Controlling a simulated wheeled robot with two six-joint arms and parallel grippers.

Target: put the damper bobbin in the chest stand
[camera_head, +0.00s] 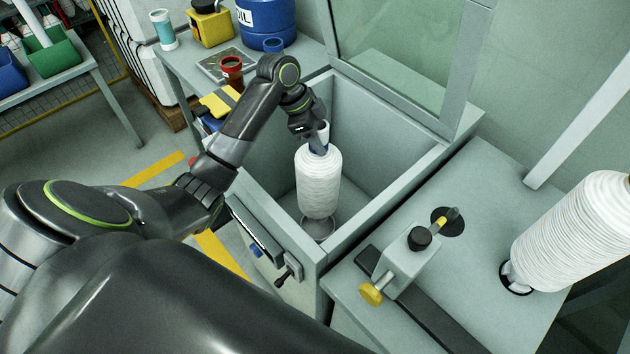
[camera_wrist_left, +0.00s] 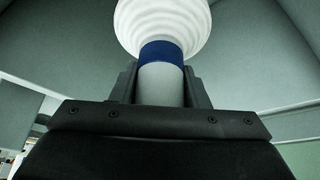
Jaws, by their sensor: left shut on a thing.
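The damper bobbin (camera_head: 318,182) is a white yarn-wound bobbin with a pale tube end and a blue band (camera_wrist_left: 161,52). It hangs roughly upright inside the open grey chest (camera_head: 383,119). My left gripper (camera_head: 318,139) is shut on its upper tube end, and in the left wrist view the two fingers (camera_wrist_left: 160,88) stand either side of the tube. The chest stand (camera_head: 319,232) is a round grey metal piece low in the chest, directly below the bobbin in the picture. I cannot tell whether the bobbin touches it. My right gripper is not in view.
The chest's lid (camera_head: 405,55) stands open at the back. At right, a grey top holds a clamp with a yellow knob (camera_head: 371,294) and another white bobbin (camera_head: 575,235). A side table at back left holds a blue drum (camera_head: 268,22) and a red cup (camera_head: 231,72).

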